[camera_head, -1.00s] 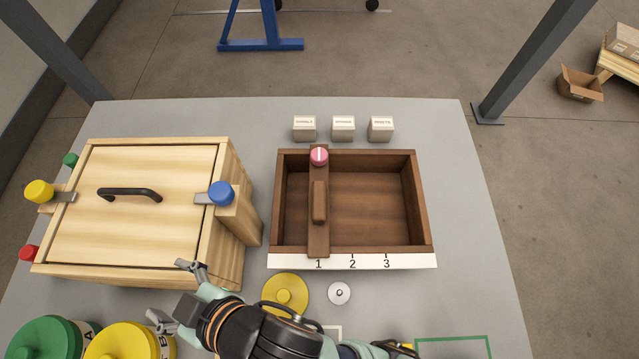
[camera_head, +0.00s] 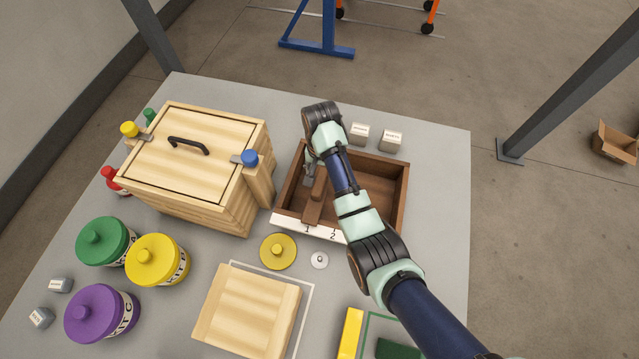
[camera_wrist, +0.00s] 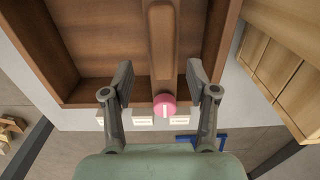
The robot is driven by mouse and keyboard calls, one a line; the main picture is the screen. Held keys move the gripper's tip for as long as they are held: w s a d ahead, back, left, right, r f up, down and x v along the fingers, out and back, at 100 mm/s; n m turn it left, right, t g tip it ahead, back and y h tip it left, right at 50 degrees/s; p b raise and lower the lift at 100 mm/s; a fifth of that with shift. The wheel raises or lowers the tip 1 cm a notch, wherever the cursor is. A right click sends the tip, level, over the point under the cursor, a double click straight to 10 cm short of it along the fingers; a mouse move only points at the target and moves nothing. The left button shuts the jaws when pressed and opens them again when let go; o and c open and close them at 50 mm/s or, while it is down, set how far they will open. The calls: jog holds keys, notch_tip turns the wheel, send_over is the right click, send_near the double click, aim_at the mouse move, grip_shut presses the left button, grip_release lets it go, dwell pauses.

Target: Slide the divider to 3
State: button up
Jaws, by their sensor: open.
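The divider (camera_head: 315,198) is a brown wooden bar with a raised grip, standing across the dark wooden tray (camera_head: 400,187) at mark 1 on the white scale (camera_head: 292,226). Marks 1 and 2 show; mark 3 is hidden behind my arm. In the wrist view the divider (camera_wrist: 162,45) runs down the middle, with the pink knob (camera_wrist: 164,105) at its far end. My gripper (camera_wrist: 160,85) is open, one finger on each side of the divider near the knob, not visibly touching it. In the head view my arm covers the knob and most of the gripper.
A light wooden box (camera_head: 185,165) with a black handle and coloured knobs stands left of the tray. White labelled blocks (camera_head: 392,140) stand behind the tray. A yellow disc (camera_head: 278,251) and a small white disc (camera_head: 320,260) lie in front.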

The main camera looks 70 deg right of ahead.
aim_at(320, 181)
notch_tip(320, 181, down, 8)
jog(key=b, duration=0.3)
jog(key=shift+w+r+b, duration=0.15)
jog(key=shift+b, duration=0.2)
grip_shut()
